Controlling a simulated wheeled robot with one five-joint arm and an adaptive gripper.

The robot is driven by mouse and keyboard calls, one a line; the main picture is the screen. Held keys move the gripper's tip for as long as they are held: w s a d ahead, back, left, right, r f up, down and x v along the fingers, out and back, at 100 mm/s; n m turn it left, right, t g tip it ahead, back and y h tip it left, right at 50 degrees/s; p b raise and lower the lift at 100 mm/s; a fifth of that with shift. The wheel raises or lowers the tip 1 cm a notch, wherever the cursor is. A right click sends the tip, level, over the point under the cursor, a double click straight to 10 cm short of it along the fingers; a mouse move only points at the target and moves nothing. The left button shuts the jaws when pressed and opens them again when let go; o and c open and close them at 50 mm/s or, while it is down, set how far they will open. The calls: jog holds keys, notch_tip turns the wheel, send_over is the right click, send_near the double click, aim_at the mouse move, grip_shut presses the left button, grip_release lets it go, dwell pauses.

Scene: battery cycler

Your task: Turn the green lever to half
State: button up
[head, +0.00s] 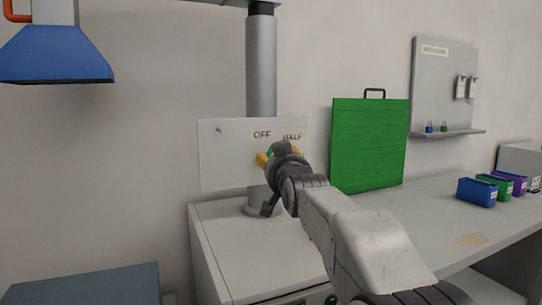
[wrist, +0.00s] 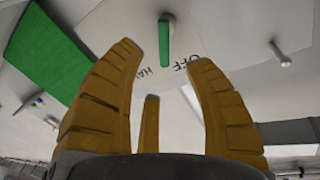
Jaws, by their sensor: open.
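The green lever (wrist: 165,42) shows in the wrist view on a white panel (wrist: 215,25), beyond my fingertips and near the words OFF and HALF. In the head view only a little green of the lever (head: 271,152) shows beside my gripper, and the rest is hidden. The panel (head: 230,165) stands on a pole and carries OFF and HALF along its upper part. My gripper (head: 278,157) is in front of the panel's lower right. In the wrist view its yellow fingers (wrist: 165,70) are spread apart with nothing between them. I cannot tell the lever's exact setting.
A grey pole (head: 262,70) rises behind the panel from a white cabinet (head: 240,235). A green board with a handle (head: 368,145) stands right of it. Blue, green and purple boxes (head: 477,192) sit on the right bench. A small peg (wrist: 281,55) sticks out of the panel.

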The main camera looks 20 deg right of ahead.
aim_at(271, 154)
jog(key=shift+w+d+m, duration=0.3)
jog(key=shift+w+m, duration=0.15)
jog(key=shift+w, duration=0.75)
jog(key=shift+w+d+m, duration=0.25)
jog(key=shift+w+m, duration=0.15)
jog(key=shift+w, duration=0.8)
jog(key=shift+w+d+m, duration=0.3)
jog(key=shift+w+m, duration=0.15)
jog(key=shift+w, duration=0.75)
grip_shut()
